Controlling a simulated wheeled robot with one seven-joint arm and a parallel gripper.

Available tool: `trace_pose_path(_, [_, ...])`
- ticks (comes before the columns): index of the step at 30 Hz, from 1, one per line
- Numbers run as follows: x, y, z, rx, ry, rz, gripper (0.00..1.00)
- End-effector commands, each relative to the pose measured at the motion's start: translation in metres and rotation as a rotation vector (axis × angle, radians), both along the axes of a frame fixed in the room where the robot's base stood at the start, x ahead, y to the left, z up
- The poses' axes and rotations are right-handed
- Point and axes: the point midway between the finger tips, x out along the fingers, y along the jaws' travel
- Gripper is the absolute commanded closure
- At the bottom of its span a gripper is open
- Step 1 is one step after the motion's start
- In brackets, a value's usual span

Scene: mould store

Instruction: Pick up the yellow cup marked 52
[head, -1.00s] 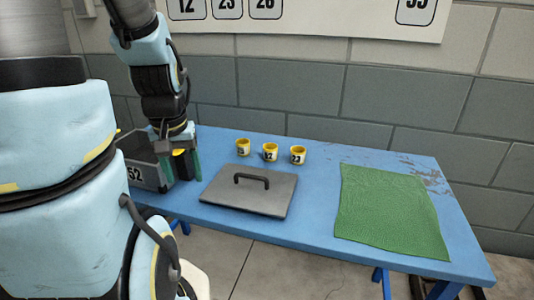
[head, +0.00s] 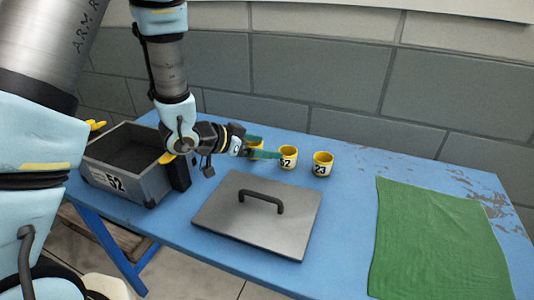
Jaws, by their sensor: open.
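A yellow cup (head: 289,160) stands upright on the blue table, in the middle of a row of three. Its mark seems to read 52, with the first digit close to my fingertip. My gripper (head: 266,149) is open and points right at this cup, its green fingers at the cup's left side. I cannot tell whether a finger touches it. Another yellow cup (head: 257,141) on the left is partly hidden behind my gripper, and its mark is not visible. The right yellow cup (head: 322,168) is marked 23 and stands clear of my gripper.
A grey open bin (head: 155,190) labelled 52 stands at the table's left end, under my arm. A flat grey lid (head: 225,222) with a dark handle lies in front of the cups. A green cloth (head: 425,240) covers the right. A block wall rises behind.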

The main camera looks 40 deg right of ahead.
Motion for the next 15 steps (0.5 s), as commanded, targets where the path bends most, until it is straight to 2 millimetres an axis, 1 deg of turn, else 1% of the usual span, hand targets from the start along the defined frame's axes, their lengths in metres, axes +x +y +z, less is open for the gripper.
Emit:
trace_pose_path(2, [-0.003, -0.010, -0.004, -0.001, 0.003, -0.011, 0.00])
trace_pose_path(6, [-0.003, -0.029, -0.015, -0.001, 0.001, -0.008, 0.00])
trace_pose_path(9, [-0.003, -0.040, -0.021, -0.001, 0.001, -0.006, 0.00])
trace_pose_path(15, [-0.002, -0.050, -0.027, -0.001, 0.001, -0.003, 0.00])
